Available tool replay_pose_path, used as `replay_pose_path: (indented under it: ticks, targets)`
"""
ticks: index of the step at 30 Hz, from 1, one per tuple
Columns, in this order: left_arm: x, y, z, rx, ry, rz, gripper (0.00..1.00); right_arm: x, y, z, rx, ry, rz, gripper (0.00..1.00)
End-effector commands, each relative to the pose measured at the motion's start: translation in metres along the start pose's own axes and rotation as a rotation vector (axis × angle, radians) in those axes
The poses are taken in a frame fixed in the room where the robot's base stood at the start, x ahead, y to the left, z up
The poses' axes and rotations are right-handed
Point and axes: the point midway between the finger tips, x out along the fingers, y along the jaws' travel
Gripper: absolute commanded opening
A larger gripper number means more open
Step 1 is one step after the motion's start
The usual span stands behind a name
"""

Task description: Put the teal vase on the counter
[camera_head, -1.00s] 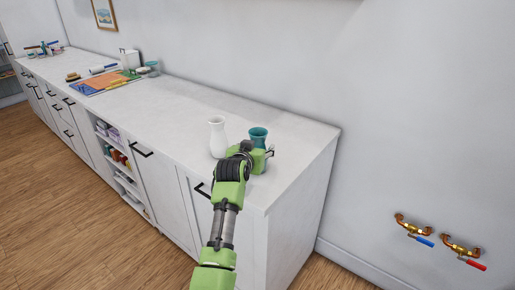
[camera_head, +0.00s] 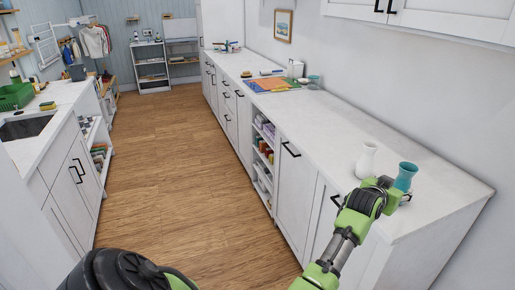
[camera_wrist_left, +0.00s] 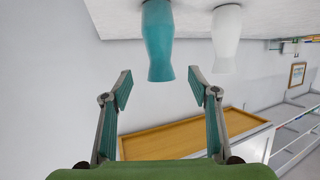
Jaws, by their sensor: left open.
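The teal vase (camera_head: 406,175) stands upright on the white counter (camera_head: 330,129), near its right end. A white vase (camera_head: 367,160) stands just left of it in the head view. My left gripper (camera_head: 398,194) is at the front of the teal vase and hides its lower part. The left wrist view looks upside down. There the teal vase (camera_wrist_left: 158,42) shows between and beyond the two open fingers, with gaps on both sides; the fingers hold nothing. The white vase (camera_wrist_left: 226,40) is to its right in that view. My right gripper is out of view.
Farther along the counter lie an orange and blue mat (camera_head: 271,85) and small items. Wall cabinets (camera_head: 440,18) hang above. A sink counter (camera_head: 65,99) stands opposite on the left. The wooden floor (camera_head: 185,165) between is clear, and the counter left of the white vase is bare.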

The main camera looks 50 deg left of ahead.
Motion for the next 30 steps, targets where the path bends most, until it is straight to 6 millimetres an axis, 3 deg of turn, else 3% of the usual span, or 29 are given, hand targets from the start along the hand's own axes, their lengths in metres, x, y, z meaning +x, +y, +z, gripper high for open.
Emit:
replay_pose_path:
  ticks: [5,9,14,18,20,26,30]
  targets:
    - [-0.005,-0.003,0.004,0.006,0.014,-0.006,0.54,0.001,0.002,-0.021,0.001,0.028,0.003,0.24]
    - [-0.029,-0.010,0.006,0.031,0.088,-0.021,0.54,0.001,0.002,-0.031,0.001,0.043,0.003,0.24]
    - [-0.067,-0.007,0.008,0.062,0.189,-0.016,0.54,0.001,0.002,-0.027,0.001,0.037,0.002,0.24]
    - [-0.092,0.004,0.026,0.082,0.229,0.010,0.54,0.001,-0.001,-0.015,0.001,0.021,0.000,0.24]
    - [-0.096,0.010,0.047,0.089,0.218,0.026,0.54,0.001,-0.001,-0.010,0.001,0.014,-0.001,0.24]
    - [-0.087,0.026,0.152,0.108,0.076,0.069,0.54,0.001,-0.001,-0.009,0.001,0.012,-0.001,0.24]
    - [-0.084,0.031,0.247,0.120,-0.069,0.090,0.54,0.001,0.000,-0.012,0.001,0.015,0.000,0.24]
